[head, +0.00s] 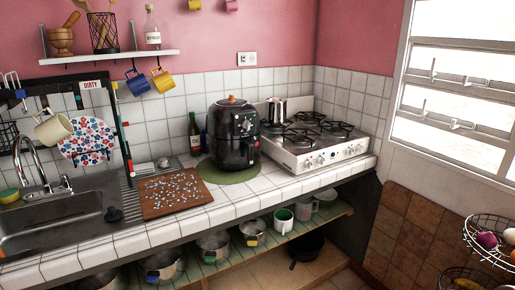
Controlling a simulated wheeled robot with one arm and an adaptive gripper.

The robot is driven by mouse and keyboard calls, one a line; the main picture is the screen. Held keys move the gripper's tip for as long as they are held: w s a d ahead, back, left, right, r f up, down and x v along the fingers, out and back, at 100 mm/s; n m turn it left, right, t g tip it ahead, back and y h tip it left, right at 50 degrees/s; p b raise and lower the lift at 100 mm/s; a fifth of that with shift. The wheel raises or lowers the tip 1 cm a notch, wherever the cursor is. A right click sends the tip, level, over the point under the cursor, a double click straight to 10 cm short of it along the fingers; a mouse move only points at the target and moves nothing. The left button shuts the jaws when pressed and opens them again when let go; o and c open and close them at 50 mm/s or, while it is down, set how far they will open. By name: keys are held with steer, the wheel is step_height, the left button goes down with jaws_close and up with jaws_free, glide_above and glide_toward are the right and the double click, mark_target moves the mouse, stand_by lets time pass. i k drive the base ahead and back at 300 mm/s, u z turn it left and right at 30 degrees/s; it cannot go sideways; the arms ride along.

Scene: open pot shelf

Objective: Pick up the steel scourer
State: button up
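A small grey, roundish thing (163,162) sits at the back of the tiled counter, behind the brown board and left of the bottles. It looks like the steel scourer, but it is too small to be sure. Nothing touches it from the front. My gripper is not in view.
A brown board with blue-white bits (176,193) lies in front of it. A black air fryer (234,134) and a stove (312,145) stand to the right. The sink (50,228), tap (40,165) and dish rack (122,130) are left. Pots (213,244) fill the open shelf below.

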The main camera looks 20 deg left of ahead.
mark_target(163, 162)
steer(key=u, duration=0.4)
steer(key=i, duration=1.25)
steer(key=u, duration=1.8)
steer(key=i, duration=0.8)
steer(key=u, duration=0.8)
steer(key=i, duration=0.55)
steer(key=z, duration=0.05)
